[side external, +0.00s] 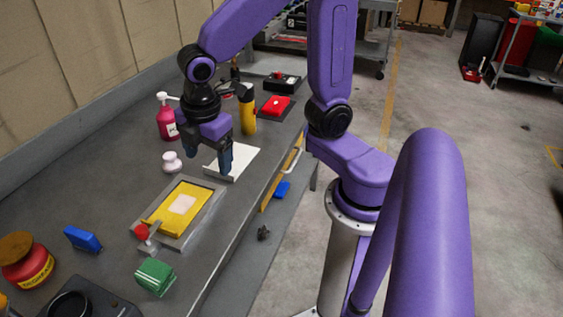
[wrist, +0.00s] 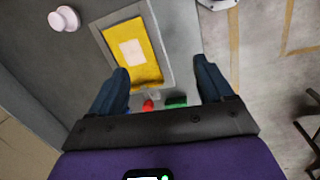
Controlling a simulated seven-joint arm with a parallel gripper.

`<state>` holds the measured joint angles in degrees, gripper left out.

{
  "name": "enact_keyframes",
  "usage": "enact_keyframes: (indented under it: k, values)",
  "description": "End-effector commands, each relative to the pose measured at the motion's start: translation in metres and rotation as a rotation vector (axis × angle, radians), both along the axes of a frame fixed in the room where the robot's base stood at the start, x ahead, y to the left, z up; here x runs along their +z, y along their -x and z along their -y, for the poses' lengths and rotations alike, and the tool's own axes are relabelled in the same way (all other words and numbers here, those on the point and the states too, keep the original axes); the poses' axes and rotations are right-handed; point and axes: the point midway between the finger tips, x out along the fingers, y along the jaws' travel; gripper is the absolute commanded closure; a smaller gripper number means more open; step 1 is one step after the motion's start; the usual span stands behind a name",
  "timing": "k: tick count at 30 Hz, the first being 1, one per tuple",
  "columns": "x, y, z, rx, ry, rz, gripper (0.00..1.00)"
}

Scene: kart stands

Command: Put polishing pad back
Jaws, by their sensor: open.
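My gripper (side external: 208,160) is open and empty above the bench, by a white sheet-like item (side external: 240,160). Its fingers (wrist: 160,75) are wide apart in the wrist view. A yellow panel (side external: 163,212) lies in a grey tray (side external: 199,222), nearer the side camera than my gripper. A pale square patch (side external: 182,205) lies on the panel; it also shows in the wrist view (wrist: 133,52). A white knob-shaped item (side external: 172,162) stands apart from the tray, and it is at the upper left of the wrist view (wrist: 64,19). I cannot tell which of these is the polishing pad.
A red-knobbed clamp (side external: 143,233) stands at the tray's near end. Around it are a green block (side external: 155,277), a blue block (side external: 83,239) and a red jar (side external: 26,262). A pink bottle (side external: 167,118) and a yellow bottle (side external: 248,112) stand near my gripper.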

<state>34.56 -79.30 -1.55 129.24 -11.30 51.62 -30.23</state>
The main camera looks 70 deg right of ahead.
Motion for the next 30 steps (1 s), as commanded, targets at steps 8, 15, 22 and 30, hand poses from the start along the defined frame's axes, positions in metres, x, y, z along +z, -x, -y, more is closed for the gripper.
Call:
enact_keyframes:
  k: [8, 15, 22, 30]
  values:
    - [0.002, 0.095, 0.012, -0.201, -0.104, -0.051, 0.2]
    - [-0.001, 0.141, 0.025, -0.312, -0.14, -0.092, 0.2]
    - [-0.001, 0.148, 0.027, -0.333, -0.144, -0.1, 0.2]
    - [-0.001, 0.147, 0.026, -0.331, -0.144, -0.099, 0.2]
